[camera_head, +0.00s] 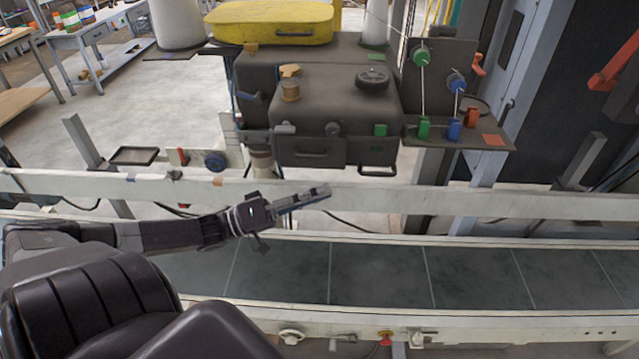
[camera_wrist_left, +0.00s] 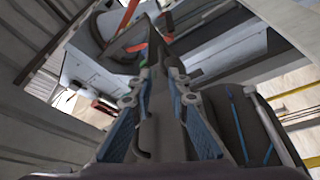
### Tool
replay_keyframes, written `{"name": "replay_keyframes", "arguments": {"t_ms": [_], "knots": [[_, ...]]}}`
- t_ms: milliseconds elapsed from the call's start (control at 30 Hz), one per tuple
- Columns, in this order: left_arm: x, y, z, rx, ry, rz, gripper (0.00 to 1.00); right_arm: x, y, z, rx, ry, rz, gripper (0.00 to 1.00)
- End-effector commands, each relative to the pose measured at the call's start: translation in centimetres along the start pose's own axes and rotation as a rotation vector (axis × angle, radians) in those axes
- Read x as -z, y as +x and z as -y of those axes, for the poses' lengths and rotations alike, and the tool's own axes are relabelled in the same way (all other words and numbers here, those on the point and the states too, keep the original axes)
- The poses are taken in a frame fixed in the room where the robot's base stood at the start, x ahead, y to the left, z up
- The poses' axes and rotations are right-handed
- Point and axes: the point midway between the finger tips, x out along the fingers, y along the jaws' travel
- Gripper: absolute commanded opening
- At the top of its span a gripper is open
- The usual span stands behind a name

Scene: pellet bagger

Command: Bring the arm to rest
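My left gripper (camera_head: 318,192) reaches in from the left in the head view, pointing right above the conveyor (camera_head: 375,275). Its fingers lie close together as one narrow bar, with nothing seen between the tips. My right gripper is not in view.
A pale rail (camera_head: 450,202) runs behind the conveyor. Green (camera_head: 423,130), blue (camera_head: 454,131) and red (camera_head: 472,117) parts sit on a dark shelf at right. A yellow case (camera_head: 270,22) lies on top of the machine. The visible belt is clear.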

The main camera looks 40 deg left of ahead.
Motion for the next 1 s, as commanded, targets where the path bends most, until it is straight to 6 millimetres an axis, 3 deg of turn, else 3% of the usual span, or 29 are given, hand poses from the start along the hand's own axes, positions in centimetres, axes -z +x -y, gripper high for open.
{"name": "replay_keyframes", "arguments": {"t_ms": [300, 400, 467, 667, 800, 867, 1000], "knots": [[0.0, 0.0, 0.2, 0.004, 0.002, -0.002, 0.16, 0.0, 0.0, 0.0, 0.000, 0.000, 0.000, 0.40], [-0.3, -0.7, 2.0, 0.046, 0.033, -0.018, 0.16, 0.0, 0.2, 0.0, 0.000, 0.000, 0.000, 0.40], [-0.8, -1.5, 4.4, 0.101, 0.076, -0.035, 0.16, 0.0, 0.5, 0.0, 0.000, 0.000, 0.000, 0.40], [-4.7, -7.4, 16.6, 0.426, 0.286, -0.053, 0.16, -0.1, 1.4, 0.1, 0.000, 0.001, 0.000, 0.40], [-9.9, -12.7, 24.5, 0.666, 0.406, 0.016, 0.16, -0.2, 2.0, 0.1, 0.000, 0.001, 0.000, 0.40], [-12.7, -15.1, 27.4, 0.760, 0.446, 0.066, 0.16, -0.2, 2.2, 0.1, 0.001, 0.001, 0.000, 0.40], [-20.3, -20.7, 32.8, 0.955, 0.513, 0.225, 0.16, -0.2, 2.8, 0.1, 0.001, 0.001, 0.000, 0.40]]}}
